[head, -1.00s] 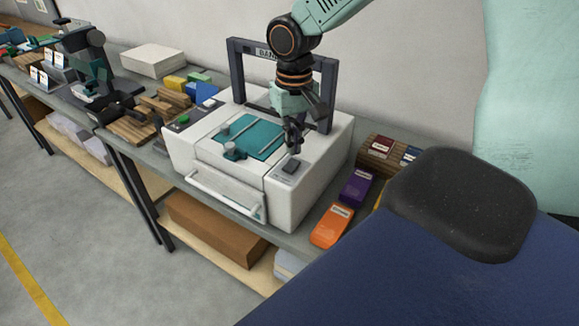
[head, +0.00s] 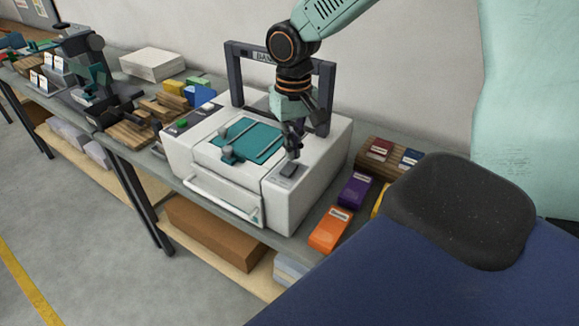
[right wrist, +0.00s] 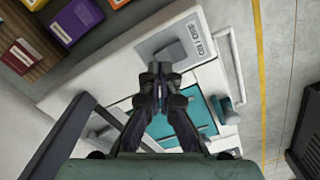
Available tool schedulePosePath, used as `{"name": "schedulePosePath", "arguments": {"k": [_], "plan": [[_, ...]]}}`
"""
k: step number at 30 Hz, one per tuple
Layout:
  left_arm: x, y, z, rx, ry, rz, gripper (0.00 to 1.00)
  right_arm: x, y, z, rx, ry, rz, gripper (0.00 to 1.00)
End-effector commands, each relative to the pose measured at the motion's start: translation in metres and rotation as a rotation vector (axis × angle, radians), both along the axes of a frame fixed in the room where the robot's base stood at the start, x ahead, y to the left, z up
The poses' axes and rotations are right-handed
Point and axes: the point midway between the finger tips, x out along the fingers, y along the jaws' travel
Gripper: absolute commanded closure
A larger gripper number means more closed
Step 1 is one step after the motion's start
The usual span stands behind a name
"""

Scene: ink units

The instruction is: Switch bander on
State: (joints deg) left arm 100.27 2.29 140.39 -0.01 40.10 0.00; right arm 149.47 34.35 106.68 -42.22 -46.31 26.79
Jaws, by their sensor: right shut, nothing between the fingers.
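The bander (head: 225,185) is a white box-shaped machine with a dark arch frame (head: 233,75) and a teal plate (head: 250,140) on top. A grey switch panel (head: 287,170) sits on its top near the front right corner. In the right wrist view the switch panel (right wrist: 187,40) shows a rocker with markings. My right gripper (head: 293,153) is shut and empty, pointing down just above and behind the panel. In the right wrist view its fingertips (right wrist: 160,72) are close to the panel's edge; I cannot tell whether they touch. My left gripper is not in view.
Green and red buttons (head: 181,123) are on the bander's left side. Orange (head: 329,231) and purple (head: 355,189) packs lie on the bench to its right. Wooden blocks and another device (head: 85,60) stand on the left. A front handle (head: 222,198) sticks out.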

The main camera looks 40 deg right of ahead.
Motion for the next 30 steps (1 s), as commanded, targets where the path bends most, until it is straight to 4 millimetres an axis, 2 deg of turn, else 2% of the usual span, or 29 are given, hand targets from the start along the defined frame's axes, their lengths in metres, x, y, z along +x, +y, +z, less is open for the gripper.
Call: {"name": "schedulePosePath", "arguments": {"k": [14,30], "plan": [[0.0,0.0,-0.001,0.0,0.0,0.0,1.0,0.0,0.0,-0.001,0.0,0.0,0.0,1.0],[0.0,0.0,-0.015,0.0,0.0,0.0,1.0,0.0,0.0,-0.029,0.0,0.001,0.0,1.0]]}}
